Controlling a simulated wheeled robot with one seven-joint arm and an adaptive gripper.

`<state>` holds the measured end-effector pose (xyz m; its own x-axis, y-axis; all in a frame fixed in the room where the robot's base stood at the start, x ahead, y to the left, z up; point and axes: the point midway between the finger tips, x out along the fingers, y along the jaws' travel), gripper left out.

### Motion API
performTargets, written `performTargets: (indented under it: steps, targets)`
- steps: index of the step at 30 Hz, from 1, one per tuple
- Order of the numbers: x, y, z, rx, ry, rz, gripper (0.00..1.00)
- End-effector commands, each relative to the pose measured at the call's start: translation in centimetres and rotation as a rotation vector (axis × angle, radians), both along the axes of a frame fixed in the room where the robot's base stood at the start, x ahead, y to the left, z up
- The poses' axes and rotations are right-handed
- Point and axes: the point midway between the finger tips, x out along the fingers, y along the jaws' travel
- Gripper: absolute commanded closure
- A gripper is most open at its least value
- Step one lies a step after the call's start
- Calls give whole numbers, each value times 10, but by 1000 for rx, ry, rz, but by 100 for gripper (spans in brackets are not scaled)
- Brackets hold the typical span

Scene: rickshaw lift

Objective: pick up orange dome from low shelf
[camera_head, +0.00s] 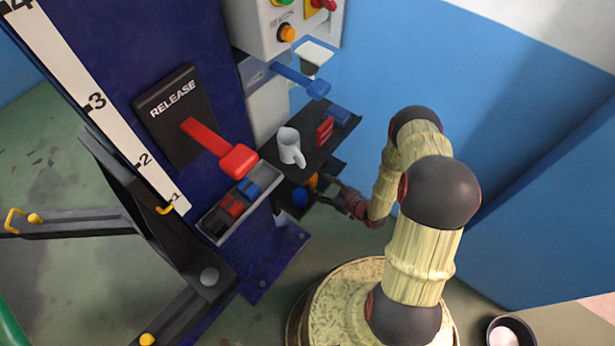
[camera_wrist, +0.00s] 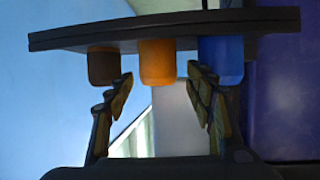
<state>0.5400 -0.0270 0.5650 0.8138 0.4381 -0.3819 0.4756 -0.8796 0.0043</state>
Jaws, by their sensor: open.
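The orange dome (camera_wrist: 157,62) sits on the low dark shelf (camera_wrist: 165,30), which looks upside down in the wrist view. A sliver of the orange dome (camera_head: 312,181) shows in the head view, partly hidden by the shelf above. My gripper (camera_wrist: 160,82) is open. Its fingertips are spread on either side of the orange dome's line, the left one near a brown piece (camera_wrist: 104,66) and the right one overlapping a blue piece (camera_wrist: 220,60). I cannot tell contact. In the head view my gripper (camera_head: 335,194) is at the low shelf's front edge.
The brown and blue pieces flank the dome closely. Above, the upper shelf (camera_head: 310,150) holds a white mug (camera_head: 290,147) and a red piece (camera_head: 324,130). A red release lever (camera_head: 238,160) and a tray (camera_head: 213,225) stand left. A blue wall (camera_head: 530,200) lies right.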

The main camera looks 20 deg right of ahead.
Motion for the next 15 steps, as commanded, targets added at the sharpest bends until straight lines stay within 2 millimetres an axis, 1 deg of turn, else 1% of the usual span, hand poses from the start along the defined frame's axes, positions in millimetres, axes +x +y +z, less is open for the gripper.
performTargets:
  steps: [1,5,12,15]
  targets:
    - [5,3,-4,-1,-2,3,46]
    - [16,8,-8,-1,-2,3,46]
    - [44,21,-21,-1,0,3,46]
    - [51,24,-23,-1,1,1,46]
